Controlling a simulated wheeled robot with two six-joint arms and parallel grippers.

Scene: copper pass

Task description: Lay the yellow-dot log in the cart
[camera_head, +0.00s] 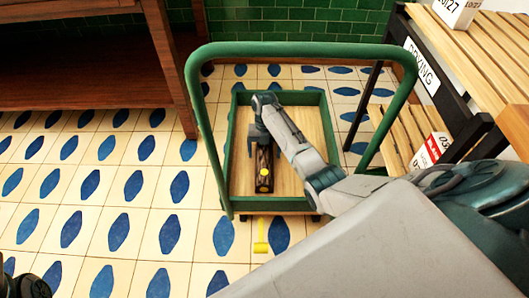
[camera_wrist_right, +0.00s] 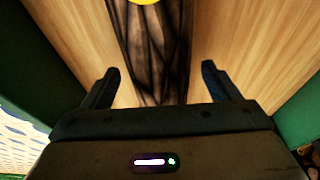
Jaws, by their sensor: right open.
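The yellow-dot log (camera_head: 264,183) is dark and lies lengthwise on the wooden bed of the green-framed cart (camera_head: 240,172). Its yellow dot is on the near end in the head view. The log (camera_wrist_right: 150,55) also shows in the right wrist view, with the dot cut off at the top edge. My right gripper (camera_head: 262,138) is over the log inside the cart. Its fingers are open, one on each side of the log, with gaps to it in the right wrist view (camera_wrist_right: 159,72). A dark part of my left gripper (camera_head: 25,286) shows at the bottom left corner; its fingers are unclear.
The cart's green handle (camera_head: 300,48) arches around my right arm. A dark rack with wooden slats (camera_head: 480,60) and a DRYING sign (camera_head: 421,66) stands at right. A brown wooden bench (camera_head: 90,65) stands at left. A yellow mark (camera_head: 261,247) is on the patterned tile floor, which is clear at left.

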